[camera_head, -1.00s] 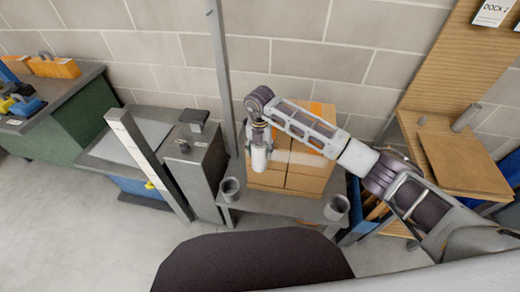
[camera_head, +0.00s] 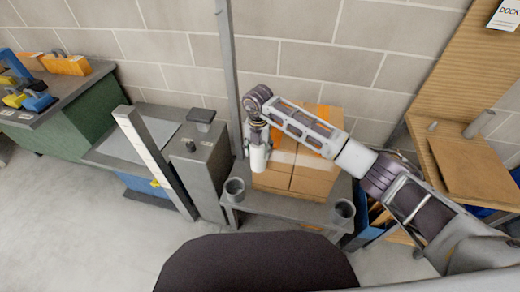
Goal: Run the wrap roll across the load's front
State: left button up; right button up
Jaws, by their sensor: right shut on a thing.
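The load is a stack of brown cartons (camera_head: 301,182) on a grey bench against the wall. A pale, see-through band of wrap runs across its upper front, right of the roll. The white wrap roll (camera_head: 259,159) stands upright at the load's left front edge. My right gripper (camera_head: 258,138) is above the roll and shut on its upper part; its fingers are small and partly hidden. My right arm crosses over the load from the right and hides part of its top. My left gripper is not in view.
A grey post (camera_head: 229,70) rises just left of the load. A grey cabinet (camera_head: 200,175) stands farther left, and a wooden desk (camera_head: 465,170) stands right.

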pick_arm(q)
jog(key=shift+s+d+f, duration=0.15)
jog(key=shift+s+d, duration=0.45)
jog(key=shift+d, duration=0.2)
pick_arm(e)
jog(key=shift+d+f, duration=0.1)
jog(key=shift+d, duration=0.1)
jog(key=shift+s+d+p, duration=0.15)
jog(key=shift+d+p, duration=0.35)
jog(key=shift+d, duration=0.45)
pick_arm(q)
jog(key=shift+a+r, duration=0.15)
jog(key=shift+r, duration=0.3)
pick_arm(e)
jog(key=shift+d, duration=0.15)
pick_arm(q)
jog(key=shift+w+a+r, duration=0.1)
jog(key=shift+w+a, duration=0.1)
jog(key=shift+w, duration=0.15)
pick_arm(e)
jog(key=shift+d, duration=0.1)
pick_arm(q)
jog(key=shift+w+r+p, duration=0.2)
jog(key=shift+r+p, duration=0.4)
jog(key=shift+p, duration=0.1)
pick_arm(e)
jog(key=d, duration=0.1)
jog(key=s+d, duration=0.1)
jog(key=shift+d, duration=0.3)
jog(key=shift+d, duration=0.15)
